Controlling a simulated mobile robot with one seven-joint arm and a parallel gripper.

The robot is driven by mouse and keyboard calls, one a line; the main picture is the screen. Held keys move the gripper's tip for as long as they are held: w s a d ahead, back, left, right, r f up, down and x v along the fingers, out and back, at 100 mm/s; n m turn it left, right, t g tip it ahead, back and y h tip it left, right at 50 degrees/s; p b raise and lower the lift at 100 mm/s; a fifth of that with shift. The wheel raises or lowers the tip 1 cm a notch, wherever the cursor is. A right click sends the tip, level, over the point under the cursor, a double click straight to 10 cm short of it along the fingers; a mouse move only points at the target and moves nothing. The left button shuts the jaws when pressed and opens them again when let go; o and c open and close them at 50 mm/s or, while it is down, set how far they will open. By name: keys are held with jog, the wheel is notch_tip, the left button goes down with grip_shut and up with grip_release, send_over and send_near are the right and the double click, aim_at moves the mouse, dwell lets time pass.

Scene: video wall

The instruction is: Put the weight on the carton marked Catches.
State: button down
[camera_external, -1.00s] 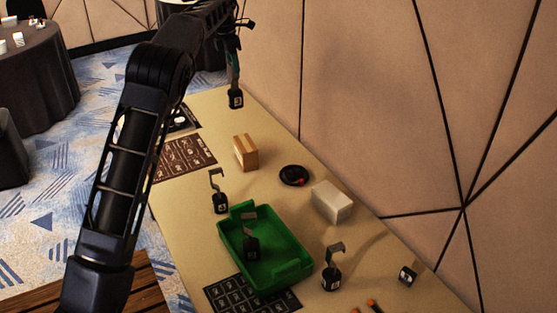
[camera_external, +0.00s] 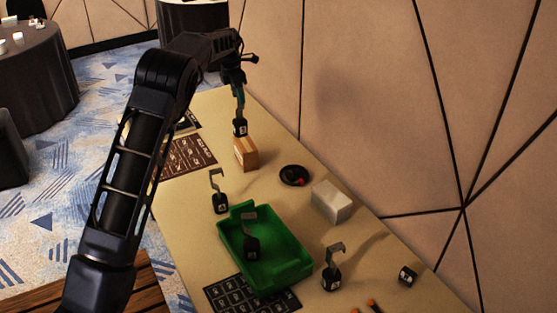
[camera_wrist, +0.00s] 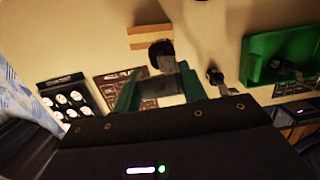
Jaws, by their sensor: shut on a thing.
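My gripper (camera_external: 239,98) points down at the far end of the table, its fingers shut on the hook of a black weight (camera_external: 240,128). The weight hangs upright and overlaps the top of a brown cardboard carton (camera_external: 247,155); whether it touches the carton I cannot tell. In the wrist view, the weight's dark body (camera_wrist: 160,48) hangs beyond the fingers (camera_wrist: 160,88), partly in front of the striped carton (camera_wrist: 148,29). A pale carton (camera_external: 332,202) stands nearer, by the wall. I cannot read Catches on either carton.
A green tray (camera_external: 228,245) holds another hooked weight (camera_external: 251,245). Hooked weights stand left (camera_external: 220,202) and right (camera_external: 331,278) of it. A black disc (camera_external: 294,175) with a red spot lies between the cartons. Dark printed sheets (camera_external: 188,157) lie along the left edge.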

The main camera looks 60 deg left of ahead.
aim_at(239, 110)
jog(key=shift+f, duration=3.5)
jog(key=c, duration=0.8)
grip_release()
jog(key=shift+f, duration=0.1)
jog(key=r, duration=0.4)
jog(key=s+r, duration=0.1)
jog(key=r, duration=0.3)
jog(key=s+r, duration=0.1)
jog(key=r, duration=0.3)
jog(key=shift+r, duration=0.1)
